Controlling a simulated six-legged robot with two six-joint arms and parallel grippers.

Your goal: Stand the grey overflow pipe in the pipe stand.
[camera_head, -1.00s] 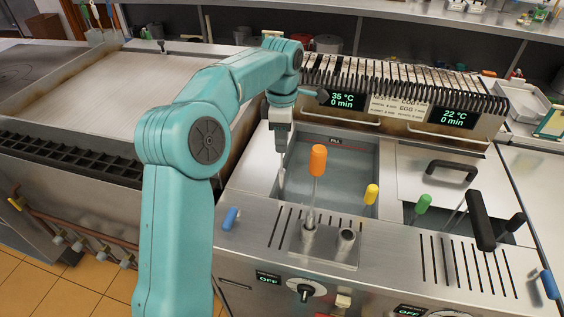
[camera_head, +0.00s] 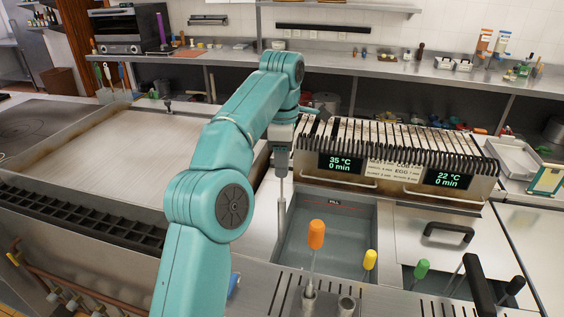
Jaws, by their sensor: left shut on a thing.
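My left gripper (camera_head: 281,165) is shut on the grey overflow pipe (camera_head: 282,218), near its top. The pipe hangs upright, thin above and thicker below, in front of the left edge of the sink basin (camera_head: 350,240). Its lower end shows close to the basin's left rim; I cannot tell how high it hangs. The pipe stand seems to be the pair of short metal tubes at the bottom edge. An orange-handled tool (camera_head: 316,236) stands in the left tube (camera_head: 309,300). The right tube (camera_head: 346,304) looks empty. My right gripper is not in view.
Yellow (camera_head: 370,259) and green (camera_head: 421,268) handles stand right of the orange one. Behind the basin is a slatted unit (camera_head: 400,150) with two displays. A lid with a black handle (camera_head: 449,232) lies to the right. The flat griddle (camera_head: 120,140) is at left.

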